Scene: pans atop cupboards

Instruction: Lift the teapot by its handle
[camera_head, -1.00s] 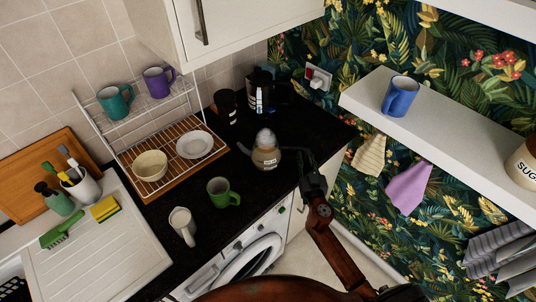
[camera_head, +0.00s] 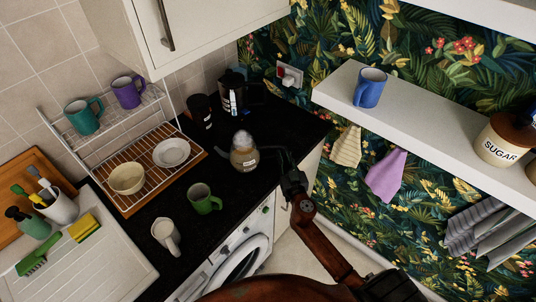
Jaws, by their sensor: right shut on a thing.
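The teapot (camera_head: 243,156) is a rounded glass-like pot with a pale lid and a small label. It is near the right end of the black counter. My right gripper (camera_head: 272,155) is at the pot's right side, shut on its handle, which the dark fingers largely hide. The pot looks roughly upright. I cannot tell whether its base is clear of the counter. My left gripper does not show.
A green mug (camera_head: 204,199) and a cream jug (camera_head: 166,236) stand at the counter's front. Dark canisters (camera_head: 232,92) stand behind the pot. A dish rack (camera_head: 150,160) is to the left. A white shelf (camera_head: 430,130) with a blue mug (camera_head: 369,88) juts out at right.

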